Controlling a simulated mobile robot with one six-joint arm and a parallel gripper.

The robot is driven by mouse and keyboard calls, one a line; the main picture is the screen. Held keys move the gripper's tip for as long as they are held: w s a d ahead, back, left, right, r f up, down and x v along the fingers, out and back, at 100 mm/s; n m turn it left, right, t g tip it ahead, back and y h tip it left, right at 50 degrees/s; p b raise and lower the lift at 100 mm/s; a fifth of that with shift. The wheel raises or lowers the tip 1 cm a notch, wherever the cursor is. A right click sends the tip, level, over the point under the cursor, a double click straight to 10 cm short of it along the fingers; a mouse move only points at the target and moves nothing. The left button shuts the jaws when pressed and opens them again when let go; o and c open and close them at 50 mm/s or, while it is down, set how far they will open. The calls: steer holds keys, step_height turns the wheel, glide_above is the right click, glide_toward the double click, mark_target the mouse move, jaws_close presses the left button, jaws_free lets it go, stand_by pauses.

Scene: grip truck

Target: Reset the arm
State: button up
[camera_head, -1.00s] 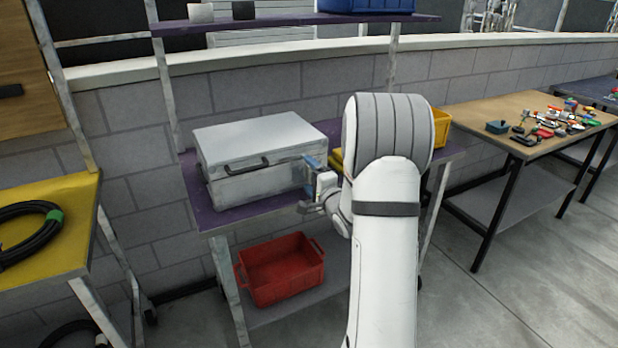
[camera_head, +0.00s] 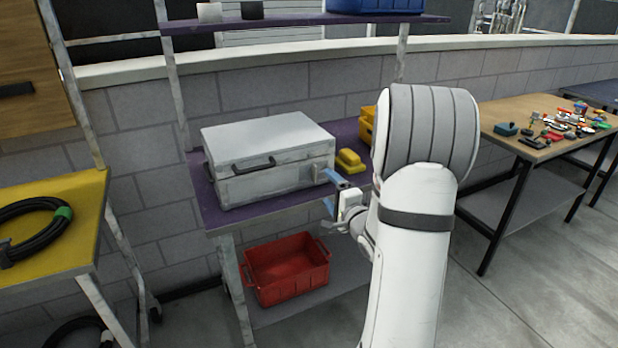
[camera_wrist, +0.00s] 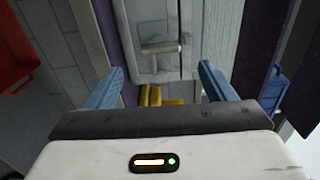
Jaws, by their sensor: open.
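My gripper (camera_head: 331,192) is in front of the right part of the purple shelf in the head view. Its two blue fingers are apart with nothing between them; they also show in the wrist view (camera_wrist: 162,84). My white arm stands in front of the shelf's right side and hides part of it. A grey metal case (camera_head: 268,160) lies on the shelf to the left of my gripper. In the wrist view the case (camera_wrist: 160,22) shows beyond the fingers, with a latch on its face.
A small yellow object (camera_head: 350,161) and a yellow bin (camera_head: 368,127) stand right of the case. A red crate (camera_head: 290,285) sits on the lower shelf. A yellow table (camera_head: 60,250) with coiled hose is at left. A wooden table (camera_head: 500,112) with small items is at right.

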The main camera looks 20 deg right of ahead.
steer(key=s+a+r+n+g+h+p, duration=0.3)
steer(key=s+a+r+n+g+p, duration=0.25)
steer(key=a+n+g, duration=0.2)
steer(key=s+a+r+n+g+y+p, duration=0.1)
steer(key=s+a+n+g, duration=0.3)
steer(key=s, duration=0.6)
steer(key=s+a+r+n+g+y+p, duration=0.1)
steer(key=s+a+r+n+g, duration=0.3)
steer(key=s, duration=0.7)
steer(key=a+n+p, duration=0.1)
steer(key=a+n, duration=0.1)
steer(key=a, duration=0.2)
steer(key=shift+s+a+r+p, duration=0.15)
steer(key=shift+s+p, duration=0.05)
steer(key=shift+p, duration=0.2)
steer(key=shift+c, duration=0.4)
